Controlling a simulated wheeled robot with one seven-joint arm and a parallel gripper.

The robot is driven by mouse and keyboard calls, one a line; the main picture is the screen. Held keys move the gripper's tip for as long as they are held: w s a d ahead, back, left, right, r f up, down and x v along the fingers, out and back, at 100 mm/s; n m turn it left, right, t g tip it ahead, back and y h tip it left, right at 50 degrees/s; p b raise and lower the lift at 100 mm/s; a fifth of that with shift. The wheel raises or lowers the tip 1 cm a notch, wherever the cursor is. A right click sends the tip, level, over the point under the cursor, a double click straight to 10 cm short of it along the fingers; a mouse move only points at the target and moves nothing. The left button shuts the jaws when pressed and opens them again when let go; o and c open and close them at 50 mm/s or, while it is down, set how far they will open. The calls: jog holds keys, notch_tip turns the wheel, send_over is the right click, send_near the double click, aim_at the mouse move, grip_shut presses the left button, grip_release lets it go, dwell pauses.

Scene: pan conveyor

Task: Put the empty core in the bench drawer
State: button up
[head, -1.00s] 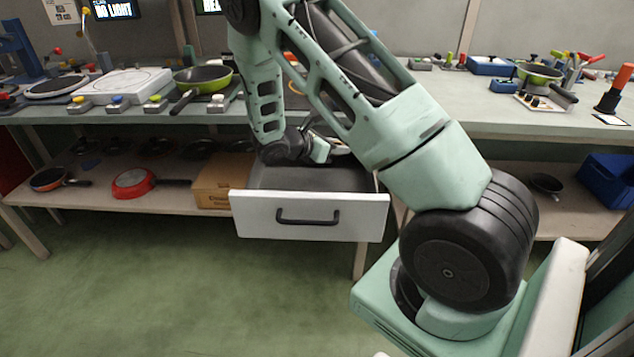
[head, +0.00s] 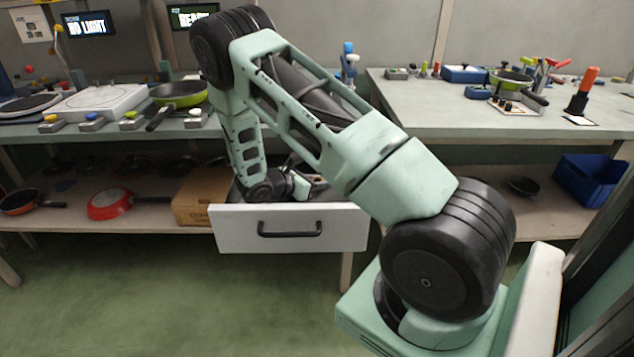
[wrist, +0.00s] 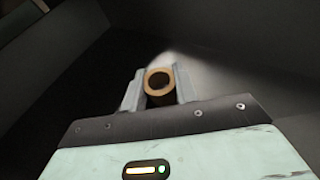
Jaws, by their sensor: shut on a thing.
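The empty core (wrist: 160,96), a short brown cardboard tube with an open end, sits between the two fingers of my gripper (wrist: 158,90) in the wrist view. My gripper is shut on it. The bench drawer (head: 342,228) is pulled out under the bench, with a white front and a black handle. In the head view my gripper (head: 308,188) is low inside the drawer, behind its front. The core cannot be made out in the head view. The wrist view shows dark drawer surfaces around the gripper; whether the core touches the bottom I cannot tell.
A cardboard box (head: 195,200) stands on the lower shelf left of the drawer, beside a red pan (head: 108,204). A green pan (head: 180,92) and a white hotplate (head: 105,100) are on the bench above. A blue crate (head: 590,182) is at the right.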

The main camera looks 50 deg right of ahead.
jog(key=o, duration=0.9)
jog(key=shift+r, duration=0.15)
jog(key=v, duration=0.7)
jog(key=shift+w+a+p, duration=0.1)
jog(key=shift+a+p, duration=0.1)
jog(key=shift+p, duration=0.2)
